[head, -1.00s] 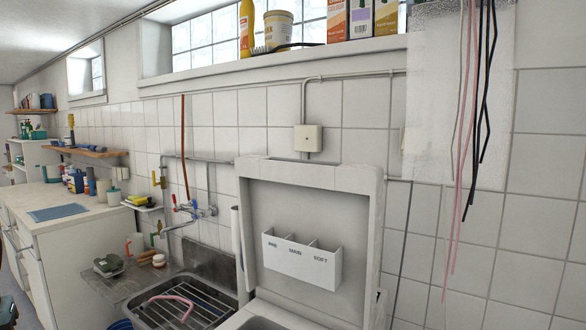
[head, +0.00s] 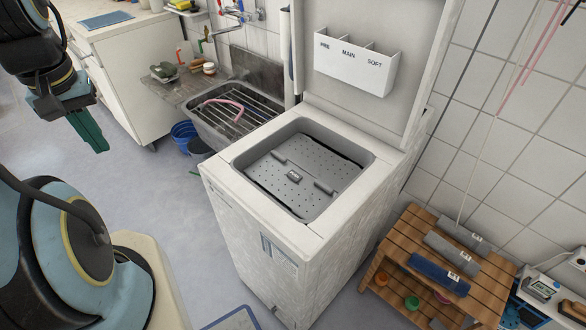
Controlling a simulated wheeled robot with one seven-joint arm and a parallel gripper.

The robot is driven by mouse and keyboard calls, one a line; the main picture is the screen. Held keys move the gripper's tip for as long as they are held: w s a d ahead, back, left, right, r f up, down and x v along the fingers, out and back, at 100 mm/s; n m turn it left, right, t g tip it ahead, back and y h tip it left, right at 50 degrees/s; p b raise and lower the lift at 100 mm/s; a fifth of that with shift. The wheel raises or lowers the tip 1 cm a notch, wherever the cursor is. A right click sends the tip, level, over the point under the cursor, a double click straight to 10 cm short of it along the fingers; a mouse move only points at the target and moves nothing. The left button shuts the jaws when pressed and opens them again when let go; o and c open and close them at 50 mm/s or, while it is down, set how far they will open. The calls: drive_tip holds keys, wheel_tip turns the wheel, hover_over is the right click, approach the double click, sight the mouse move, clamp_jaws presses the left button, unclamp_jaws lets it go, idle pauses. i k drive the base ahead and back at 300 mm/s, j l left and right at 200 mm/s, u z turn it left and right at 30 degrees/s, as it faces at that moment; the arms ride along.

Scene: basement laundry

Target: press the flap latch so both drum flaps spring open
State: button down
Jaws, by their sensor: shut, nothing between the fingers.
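The top-loading washer (head: 262,236) stands in the middle of the head view with its lid (head: 362,97) raised. Inside its top opening, the two perforated drum flaps (head: 318,168) lie closed and level. A small grey latch (head: 294,176) sits on the flaps near their middle. My gripper (head: 90,135) is at the upper left, well apart from the washer, with its dark green fingers together and nothing held. It hangs over the floor and points downward.
A detergent tray (head: 355,62) is fixed inside the lid. A sink (head: 236,108) with a pink hose adjoins the washer's back left. A wooden slatted rack (head: 487,285) with rolled cloths stands to the right. Open floor (head: 165,185) lies at the left.

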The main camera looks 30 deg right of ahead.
sight(292, 175)
drive_tip(key=k+j+z, duration=0.1)
drive_tip(key=z, duration=0.7)
drive_tip(key=i+z, duration=0.1)
drive_tip(key=z, duration=0.4)
